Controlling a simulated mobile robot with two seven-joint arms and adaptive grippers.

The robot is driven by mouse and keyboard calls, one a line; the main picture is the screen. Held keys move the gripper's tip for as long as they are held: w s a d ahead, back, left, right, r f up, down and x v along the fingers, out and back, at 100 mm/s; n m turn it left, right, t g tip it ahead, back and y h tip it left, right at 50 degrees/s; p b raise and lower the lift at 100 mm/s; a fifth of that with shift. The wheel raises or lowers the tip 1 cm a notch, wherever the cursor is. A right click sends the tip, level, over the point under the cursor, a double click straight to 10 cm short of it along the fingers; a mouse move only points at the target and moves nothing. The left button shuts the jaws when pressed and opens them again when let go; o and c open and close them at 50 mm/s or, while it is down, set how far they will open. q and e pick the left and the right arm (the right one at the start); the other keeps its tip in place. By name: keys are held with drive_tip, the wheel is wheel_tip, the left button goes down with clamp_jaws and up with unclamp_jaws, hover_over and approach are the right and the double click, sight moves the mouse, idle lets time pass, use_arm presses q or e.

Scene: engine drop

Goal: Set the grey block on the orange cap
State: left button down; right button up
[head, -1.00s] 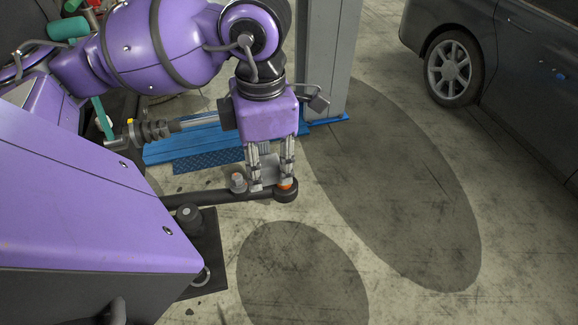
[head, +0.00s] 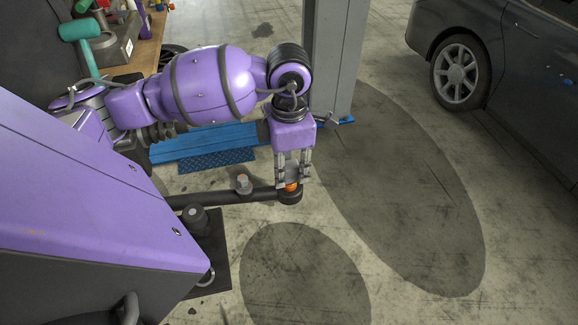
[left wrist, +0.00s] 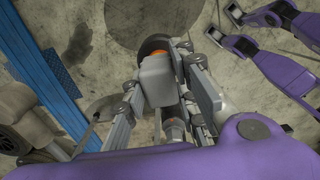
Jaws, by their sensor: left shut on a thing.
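The orange cap (head: 292,187) sits on the round end of a dark horizontal arm (head: 252,196). My left gripper (head: 293,178) points down over it, shut on the grey block (head: 291,167). In the left wrist view the grey block (left wrist: 157,80) is between the fingers (left wrist: 180,85), and the orange cap (left wrist: 160,54) shows partly behind it. The block hides much of the cap. I cannot tell whether the block touches the cap. My right gripper is not in view.
A grey post (head: 334,60) with a blue base (head: 190,145) stands behind. A workbench (head: 150,40) is at upper left and a car (head: 500,70) at right. Floor to the right is clear.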

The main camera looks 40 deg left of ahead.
sight(289, 164)
use_arm(q)
drive_tip(key=shift+f, duration=0.15)
drive_tip(key=c, duration=1.4)
unclamp_jaws()
wheel_tip(289, 164, up, 12)
drive_tip(key=shift+r, duration=0.2)
